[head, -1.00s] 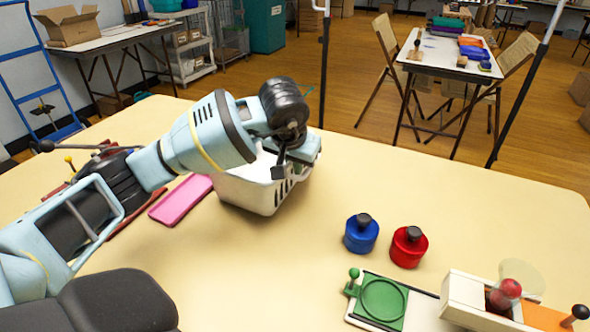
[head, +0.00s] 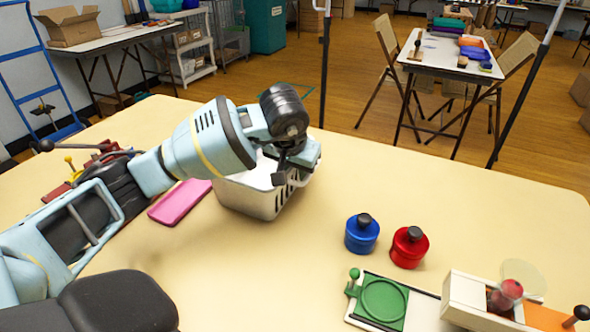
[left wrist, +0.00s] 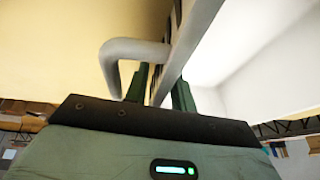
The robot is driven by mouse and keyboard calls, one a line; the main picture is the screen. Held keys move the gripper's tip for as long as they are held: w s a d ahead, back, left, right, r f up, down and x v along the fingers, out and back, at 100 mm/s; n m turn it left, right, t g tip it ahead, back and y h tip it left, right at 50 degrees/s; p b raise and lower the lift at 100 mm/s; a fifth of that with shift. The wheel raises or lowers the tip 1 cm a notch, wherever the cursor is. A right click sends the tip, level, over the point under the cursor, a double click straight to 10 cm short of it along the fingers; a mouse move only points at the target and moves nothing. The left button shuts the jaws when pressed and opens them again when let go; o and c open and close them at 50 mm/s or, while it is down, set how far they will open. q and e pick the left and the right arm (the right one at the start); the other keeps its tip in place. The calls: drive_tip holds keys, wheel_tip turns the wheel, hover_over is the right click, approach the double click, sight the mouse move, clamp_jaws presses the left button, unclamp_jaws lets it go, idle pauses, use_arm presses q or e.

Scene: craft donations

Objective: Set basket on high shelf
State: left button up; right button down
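The basket (head: 258,200), pale with slotted sides, stands upright on the cream table, left of the middle. My left gripper (head: 296,165) is over its right end in the head view, pointing down. In the left wrist view, the two green fingers of my left gripper (left wrist: 161,90) stand close together on either side of the basket's rim (left wrist: 190,45) and look shut on it. The basket's bent handle tube (left wrist: 135,48) passes beside the left finger. The wrist hides part of the basket in the head view. My right gripper is out of view. No high shelf can be made out for certain.
A pink tray (head: 181,201) lies left of the basket. A blue pot (head: 361,233), a red pot (head: 408,247) and a green-plated device (head: 384,300) are on the right. Two upright posts (head: 325,70) rise beyond the table's far edge.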

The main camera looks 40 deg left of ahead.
use_arm(q)
drive_tip(key=p+v, duration=0.2)
drive_tip(key=v, duration=1)
drive_tip(key=shift+o, duration=0.4)
drive_tip(key=shift+r, duration=0.1)
